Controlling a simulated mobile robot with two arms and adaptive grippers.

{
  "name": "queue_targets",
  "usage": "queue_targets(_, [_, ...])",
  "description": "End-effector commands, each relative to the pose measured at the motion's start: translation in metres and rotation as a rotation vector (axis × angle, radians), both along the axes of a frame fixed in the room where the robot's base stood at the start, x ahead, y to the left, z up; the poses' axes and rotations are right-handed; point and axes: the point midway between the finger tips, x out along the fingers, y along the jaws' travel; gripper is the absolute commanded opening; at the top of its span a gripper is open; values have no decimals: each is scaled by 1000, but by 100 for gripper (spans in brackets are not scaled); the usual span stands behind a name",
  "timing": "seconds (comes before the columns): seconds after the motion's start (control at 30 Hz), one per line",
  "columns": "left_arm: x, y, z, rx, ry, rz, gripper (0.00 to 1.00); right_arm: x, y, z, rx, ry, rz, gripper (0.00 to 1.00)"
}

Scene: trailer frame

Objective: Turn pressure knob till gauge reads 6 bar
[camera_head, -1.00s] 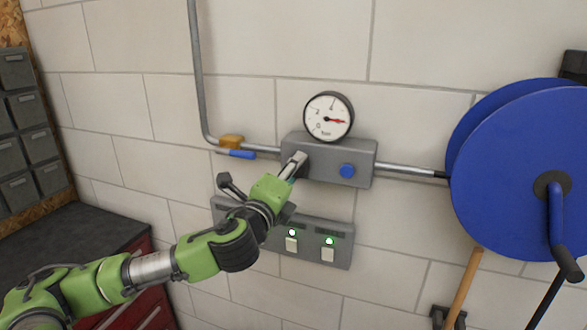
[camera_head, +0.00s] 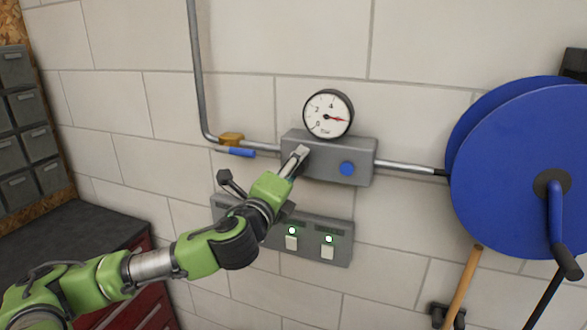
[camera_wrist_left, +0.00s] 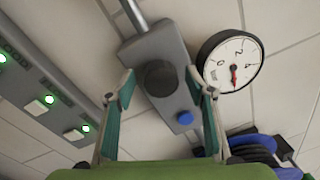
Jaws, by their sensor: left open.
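The pressure gauge (camera_head: 328,114) is a white round dial on top of a grey regulator box (camera_head: 357,148) on the wall. Its red needle points right and slightly down, past the 4; I cannot read the exact value. The gauge also shows in the left wrist view (camera_wrist_left: 231,62). The dark round knob (camera_wrist_left: 160,78) is on the box face, and my left gripper hides it in the head view. My left gripper (camera_head: 298,158) is at the box's left part. In the left wrist view its open fingers stand on either side of the knob, with gaps visible. My right gripper is not in view.
A blue button (camera_head: 347,169) is on the box, right of my gripper. A pipe valve with a blue handle (camera_head: 241,153) is at left. A switch panel (camera_head: 339,232) with lit lamps is below. A large blue reel (camera_head: 515,170) stands at right.

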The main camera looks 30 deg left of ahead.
Motion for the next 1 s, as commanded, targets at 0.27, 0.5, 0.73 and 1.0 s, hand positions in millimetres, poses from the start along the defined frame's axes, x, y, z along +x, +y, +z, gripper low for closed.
queue_targets(0.27, [-25,-6,-3,4,3,-2,49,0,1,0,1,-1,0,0])
queue_targets(0.5, [-55,-12,-5,5,3,0,49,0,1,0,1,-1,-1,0])
queue_targets(0.73, [-70,-15,-5,3,1,-1,49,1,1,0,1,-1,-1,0])
queue_targets(1.0, [-72,-16,-5,1,0,0,49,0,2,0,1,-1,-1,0])
